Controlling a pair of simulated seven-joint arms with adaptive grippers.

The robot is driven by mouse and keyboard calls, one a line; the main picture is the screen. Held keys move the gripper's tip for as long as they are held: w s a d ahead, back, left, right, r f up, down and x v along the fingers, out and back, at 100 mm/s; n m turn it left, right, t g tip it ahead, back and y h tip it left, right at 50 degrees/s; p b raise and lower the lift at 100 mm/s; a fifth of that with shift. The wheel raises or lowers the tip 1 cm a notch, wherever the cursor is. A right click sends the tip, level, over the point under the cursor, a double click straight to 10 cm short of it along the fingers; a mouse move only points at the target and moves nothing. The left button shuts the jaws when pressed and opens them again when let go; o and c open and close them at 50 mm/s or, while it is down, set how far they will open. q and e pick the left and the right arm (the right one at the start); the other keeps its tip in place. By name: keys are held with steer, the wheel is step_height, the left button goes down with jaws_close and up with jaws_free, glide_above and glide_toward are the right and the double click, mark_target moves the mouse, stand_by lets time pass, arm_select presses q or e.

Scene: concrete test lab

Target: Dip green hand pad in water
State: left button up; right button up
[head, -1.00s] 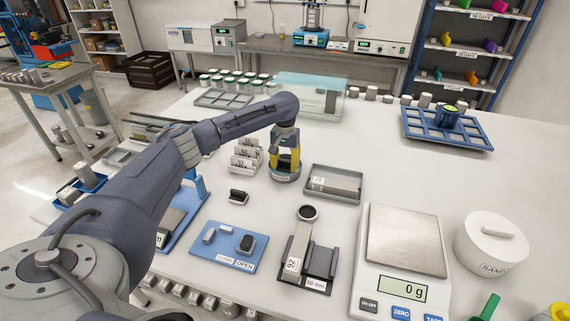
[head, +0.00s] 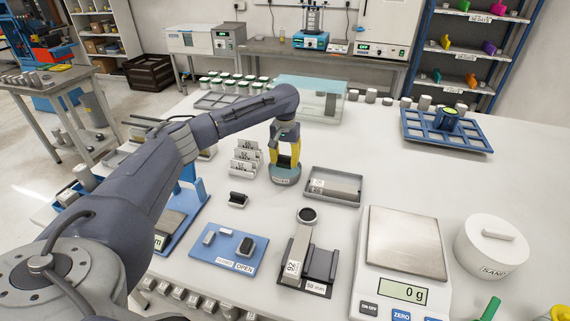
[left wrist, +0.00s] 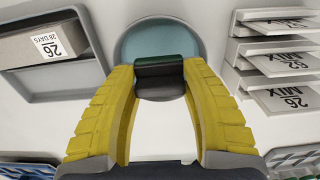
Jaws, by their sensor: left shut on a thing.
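My left gripper (head: 286,161) has yellow fingers and points down at the round grey water dish (head: 285,177). In the left wrist view, the fingers are shut on the green hand pad (left wrist: 166,68), which is dark green with a black part. The pad overlaps the pale blue water (left wrist: 139,42) inside the dish rim. I cannot tell whether the pad touches the water. My right gripper is not in view.
White card holders (head: 244,162) stand close left of the dish, and a grey tray (head: 318,197) with a labelled block lies close right. A dark pad (head: 238,199) lies in front. Farther right are a scale (head: 407,245) and a white sand pot (head: 490,250).

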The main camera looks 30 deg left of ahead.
arm_select(q)
steer(key=shift+r, duration=1.65)
